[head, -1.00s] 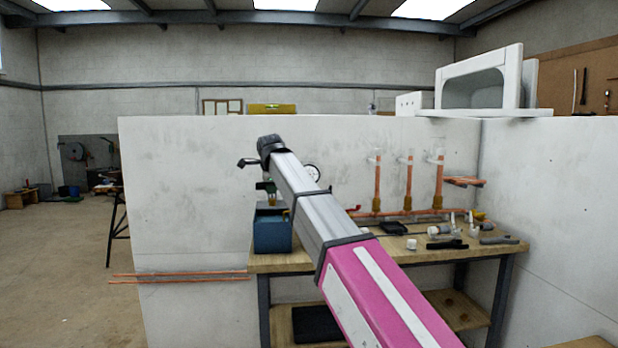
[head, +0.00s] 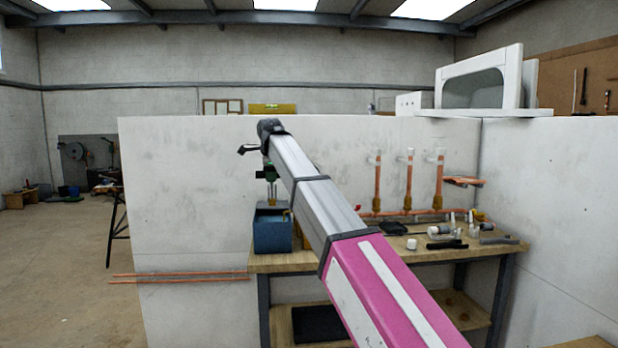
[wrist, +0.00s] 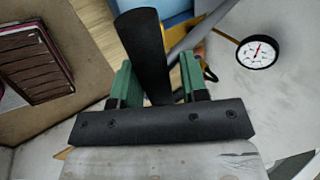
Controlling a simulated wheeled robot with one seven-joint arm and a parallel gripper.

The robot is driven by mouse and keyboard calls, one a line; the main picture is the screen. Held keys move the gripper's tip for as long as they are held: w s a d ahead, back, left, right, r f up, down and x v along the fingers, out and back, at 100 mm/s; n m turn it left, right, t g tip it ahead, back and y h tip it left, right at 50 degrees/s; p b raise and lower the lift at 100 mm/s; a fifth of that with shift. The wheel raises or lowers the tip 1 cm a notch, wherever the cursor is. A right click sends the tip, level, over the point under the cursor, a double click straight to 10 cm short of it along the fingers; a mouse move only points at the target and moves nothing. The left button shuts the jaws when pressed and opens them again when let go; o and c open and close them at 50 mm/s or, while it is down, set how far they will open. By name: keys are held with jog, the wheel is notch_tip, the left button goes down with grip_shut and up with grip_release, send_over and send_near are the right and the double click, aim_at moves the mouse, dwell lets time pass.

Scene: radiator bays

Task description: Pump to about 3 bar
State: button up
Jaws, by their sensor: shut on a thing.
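The test pump is a blue tank (head: 272,232) on the left end of the workbench; part of the blue tank (wrist: 178,10) shows at the top of the wrist view. My gripper (wrist: 158,82) has green fingers shut on the pump's black handle (wrist: 142,40), which stands between them. In the head view my gripper (head: 268,172) is above the tank, with thin rods below it. The round white pressure gauge (wrist: 258,51) is at the right of the wrist view. Its needle points nearly straight up, slightly right; the numbers are too small to read. My arm hides it in the head view.
The workbench (head: 390,258) holds loose fittings and tools at its right. Upright copper pipes (head: 409,182) stand behind it against a pale partition (head: 190,200). Thin copper pipes (head: 180,276) stick out left of the bench. The floor at far left is mostly clear.

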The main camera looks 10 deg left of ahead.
jog(key=shift+f, duration=0.15)
jog(key=f+t, duration=0.1)
jog(key=f, duration=0.2)
jog(key=s+f+t, duration=0.1)
jog(key=f, duration=0.1)
jog(key=shift+s+d+f, duration=0.2)
jog(key=shift+f, duration=0.2)
dwell(0.4)
jog(key=shift+s+f+t+y, duration=0.2)
jog(key=shift+f+t, duration=0.35)
jog(key=shift+f, duration=0.9)
jog(key=shift+s+f+t+y, duration=0.15)
jog(key=shift+f+t, duration=0.4)
jog(key=shift+f, duration=0.85)
jog(key=shift+g, duration=0.8)
jog(key=r, duration=0.2)
jog(key=w+r, duration=0.1)
jog(key=r, duration=0.2)
jog(key=shift+a, duration=0.1)
jog(key=shift+r, duration=0.55)
